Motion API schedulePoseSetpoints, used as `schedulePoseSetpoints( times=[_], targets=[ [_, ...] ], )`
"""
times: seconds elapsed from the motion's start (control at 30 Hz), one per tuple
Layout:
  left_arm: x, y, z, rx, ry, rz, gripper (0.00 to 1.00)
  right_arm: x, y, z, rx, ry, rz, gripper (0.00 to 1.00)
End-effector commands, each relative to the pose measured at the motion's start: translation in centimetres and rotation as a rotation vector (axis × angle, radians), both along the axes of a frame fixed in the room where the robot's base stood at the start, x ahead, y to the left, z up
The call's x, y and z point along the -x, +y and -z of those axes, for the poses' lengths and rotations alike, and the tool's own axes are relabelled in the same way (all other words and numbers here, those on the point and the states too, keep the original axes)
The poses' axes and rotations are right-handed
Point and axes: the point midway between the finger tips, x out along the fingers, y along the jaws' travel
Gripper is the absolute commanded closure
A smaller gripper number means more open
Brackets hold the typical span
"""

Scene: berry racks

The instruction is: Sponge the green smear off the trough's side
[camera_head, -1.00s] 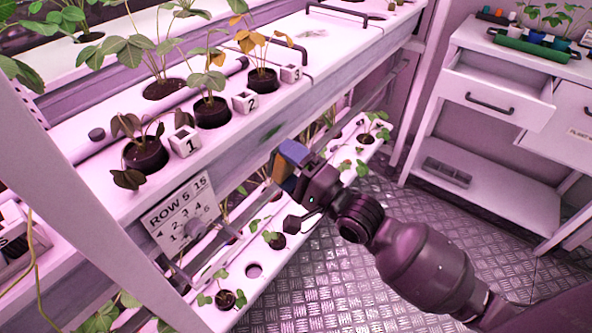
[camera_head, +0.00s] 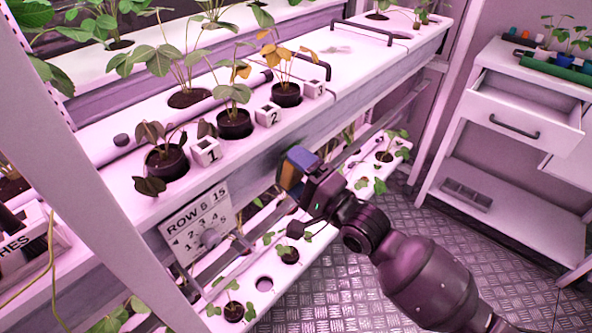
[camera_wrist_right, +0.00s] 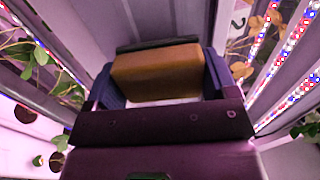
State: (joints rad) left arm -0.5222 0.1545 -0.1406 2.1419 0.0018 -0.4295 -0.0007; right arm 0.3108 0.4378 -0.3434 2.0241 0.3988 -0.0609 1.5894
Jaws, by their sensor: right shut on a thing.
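My right gripper (camera_head: 299,179) is shut on a sponge (camera_head: 287,176), its orange-brown edge showing beside a blue finger. In the right wrist view the sponge (camera_wrist_right: 158,72) sits between two blue fingers, with a dark green layer on its far face. The sponge is up at the long pale side of the trough (camera_head: 345,116), below plant cup 2; I cannot tell whether it touches. The green smear does not show now; the gripper and sponge cover that stretch of the side. My left gripper is not in view.
Potted plants and number blocks 1 (camera_head: 206,151), 2 (camera_head: 268,114) and 3 (camera_head: 314,89) stand on the trough top. A row sign (camera_head: 196,224) hangs on the side, left of the gripper. A lower planted shelf lies beneath. A drawer cabinet (camera_head: 515,115) stands right; the floor between is clear.

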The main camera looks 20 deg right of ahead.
Motion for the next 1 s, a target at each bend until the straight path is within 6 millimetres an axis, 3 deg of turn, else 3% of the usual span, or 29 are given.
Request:
schedulePoseSetpoints(
  times=[1.0],
  targets=[
    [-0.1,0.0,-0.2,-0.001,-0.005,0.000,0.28,-1.2,0.3,-0.2,0.001,-0.001,0.000,0.40]
  ],
)
